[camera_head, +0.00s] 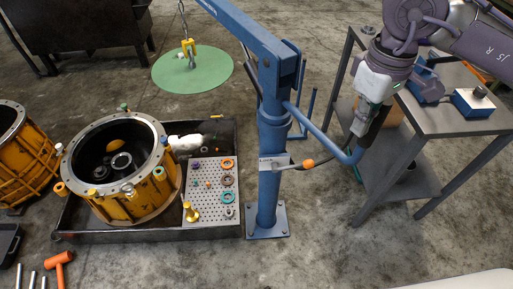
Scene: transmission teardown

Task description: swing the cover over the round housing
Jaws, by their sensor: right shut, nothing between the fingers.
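The round housing (143,200) is an orange drum with a grey flanged rim, open at the top, standing in the tray at left. A flat green disc (215,72) lies beyond it at upper middle; I take it for the cover, but cannot tell whether it hangs or rests on the floor. A yellow hook (188,47) on a chain hangs over the disc from the blue crane arm (240,25). My right gripper (356,152) is shut and empty, at the outer end of the crane's blue push bar (325,133); contact is unclear. My left gripper is out of view.
The crane's blue column (268,185) stands right of the dark tray (130,236). A perforated plate (206,211) in the tray holds small rings and parts. Another orange housing (22,160) is at far left. A grey metal table (440,121) stands at right.

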